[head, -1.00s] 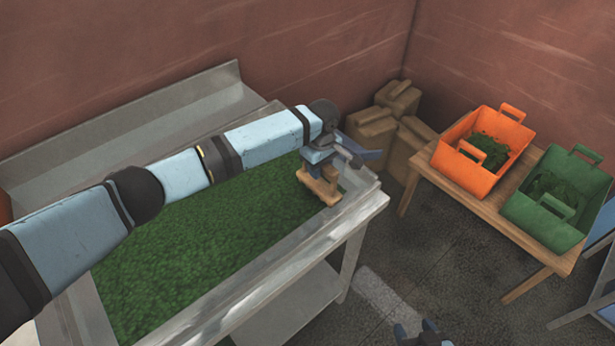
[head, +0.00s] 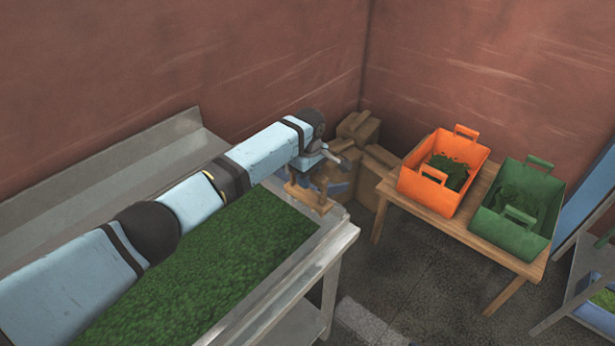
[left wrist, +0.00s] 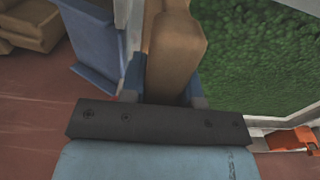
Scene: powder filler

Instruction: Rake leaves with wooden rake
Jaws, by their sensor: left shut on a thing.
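The wooden rake (head: 309,197) is tan, with its broad end pointing down at the right end of the steel table (head: 343,240). My left gripper (head: 313,168) is shut on the rake's handle from above. In the left wrist view the brown handle (left wrist: 175,55) stands between the gripper's blue fingers (left wrist: 165,90). Green leaves (head: 215,270) cover the table's bed in a flat layer; the rake is just past their right edge. I cannot tell whether it touches the table. My arm hides part of the bed. My right gripper is not in view.
An orange basket (head: 408,185) and a green basket (head: 487,222), both holding leaves, stand on a wooden table (head: 440,222) to the right. A blue piece (left wrist: 105,45) is near the rake. Floor is open between the tables.

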